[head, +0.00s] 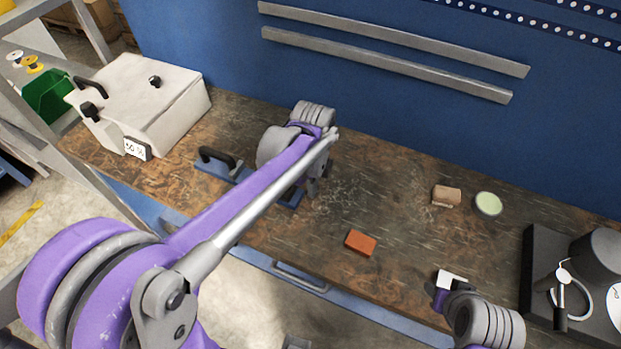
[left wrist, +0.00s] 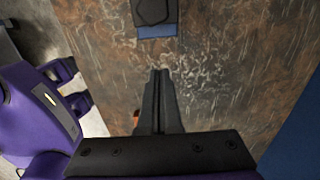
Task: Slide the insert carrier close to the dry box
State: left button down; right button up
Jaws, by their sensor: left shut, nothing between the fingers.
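The dry box (head: 140,100), a pale box with a black handle and a "50 %" display, stands at the left end of the bench. The insert carrier (head: 208,167), a blue base with a black handle, lies to its right with a gap between them. My left arm crosses and hides its middle. My left gripper (head: 313,188) is shut and empty, low over the bench beside the carrier's right end. In the left wrist view the gripper (left wrist: 160,75) points at the carrier's blue edge (left wrist: 157,31), apart from it. My right gripper (head: 440,297) is at lower right, its fingers unclear.
An orange block (head: 361,243) lies near the front edge. A brown block (head: 446,195) and a pale green round dish (head: 488,204) lie toward the back right. A dark-based instrument (head: 545,270) stands far right. The blue wall (head: 400,110) bounds the back.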

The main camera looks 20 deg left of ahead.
aim_at(298, 198)
pick_arm(q)
notch_tip(298, 198, down, 4)
jog(key=shift+f, duration=0.1)
pick_arm(e)
jog(key=shift+f, duration=0.25)
pick_arm(q)
jog(key=a, duration=0.3)
jog(key=shift+w+a+f, duration=0.1)
jog(key=shift+w, duration=0.1)
jog(key=shift+w+a, duration=0.1)
jog(key=shift+a, duration=0.35)
pick_arm(e)
jog(key=shift+w+r, duration=0.2)
jog(key=shift+r, duration=0.3)
pick_arm(q)
jog(key=a, duration=0.7)
jog(key=a+b, duration=0.1)
jog(key=a, duration=0.3)
jog(key=shift+w+a+f, duration=0.1)
jog(key=shift+w+a, duration=0.2)
jog(key=shift+w, duration=0.05)
pick_arm(e)
jog(key=shift+s+f, duration=0.2)
jog(key=shift+f, duration=0.3)
jog(key=shift+s+f, duration=0.15)
jog(key=shift+f, duration=0.3)
